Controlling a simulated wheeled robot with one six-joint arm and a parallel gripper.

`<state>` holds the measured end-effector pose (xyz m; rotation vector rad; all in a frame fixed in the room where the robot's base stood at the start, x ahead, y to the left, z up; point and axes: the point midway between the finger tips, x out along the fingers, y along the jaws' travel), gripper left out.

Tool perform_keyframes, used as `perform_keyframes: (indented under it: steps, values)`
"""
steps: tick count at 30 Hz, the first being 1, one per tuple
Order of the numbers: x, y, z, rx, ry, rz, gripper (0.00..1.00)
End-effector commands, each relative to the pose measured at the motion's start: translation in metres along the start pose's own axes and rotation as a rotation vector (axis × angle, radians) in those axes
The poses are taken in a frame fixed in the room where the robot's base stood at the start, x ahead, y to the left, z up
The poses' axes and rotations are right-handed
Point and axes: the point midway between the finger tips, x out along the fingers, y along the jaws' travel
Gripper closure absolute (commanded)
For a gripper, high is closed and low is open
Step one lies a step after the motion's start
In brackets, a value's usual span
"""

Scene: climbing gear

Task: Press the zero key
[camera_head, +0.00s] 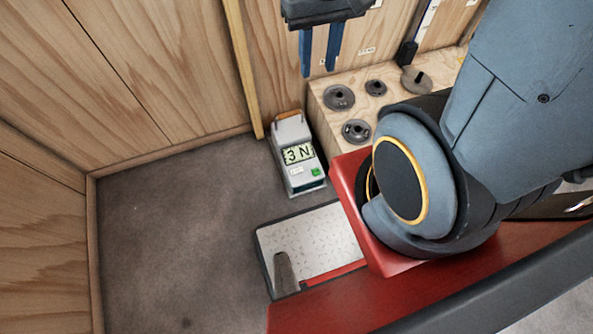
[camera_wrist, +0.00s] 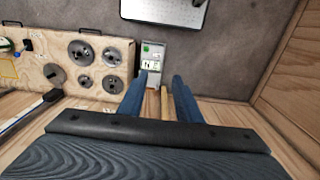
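A grey-white meter (camera_head: 308,184) lies on the dark floor mat near the back wall, its display reading "3 N". A small green key (camera_head: 316,172) and a pale label (camera_head: 296,171) sit below the display. The lettering is too small to tell which marks the zero key. The meter (camera_wrist: 152,48) also shows in the wrist view, upside down, beyond the fingertips. My gripper (camera_head: 319,72) hangs at the top of the head view, behind the meter, with its two blue fingers apart and nothing between them. The fingers (camera_wrist: 159,77) also show spread in the wrist view, not visibly touching the meter.
A wooden block (camera_head: 325,118) with several round grey weights stands right of the meter. A metal plate (camera_head: 312,243) lies in front, partly hidden by a red surface (camera_head: 340,305). A wooden strip (camera_head: 243,70) runs up the wall behind. The mat (camera_head: 180,230) to the left is clear.

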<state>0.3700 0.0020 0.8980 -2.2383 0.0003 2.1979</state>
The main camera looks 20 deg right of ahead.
Motion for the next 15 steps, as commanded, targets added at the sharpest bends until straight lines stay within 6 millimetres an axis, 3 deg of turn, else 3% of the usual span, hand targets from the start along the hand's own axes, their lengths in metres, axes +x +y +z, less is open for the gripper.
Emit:
perform_keyframes:
  steps: [10,11,15]
  values:
    - [0.0000,0.0000,-0.0001,0.000,0.000,0.000,0.69]
    - [0.0000,0.0000,-0.0001,0.000,0.000,0.000,0.70]
    - [0.0000,0.0000,-0.0001,0.000,0.000,0.000,0.94]
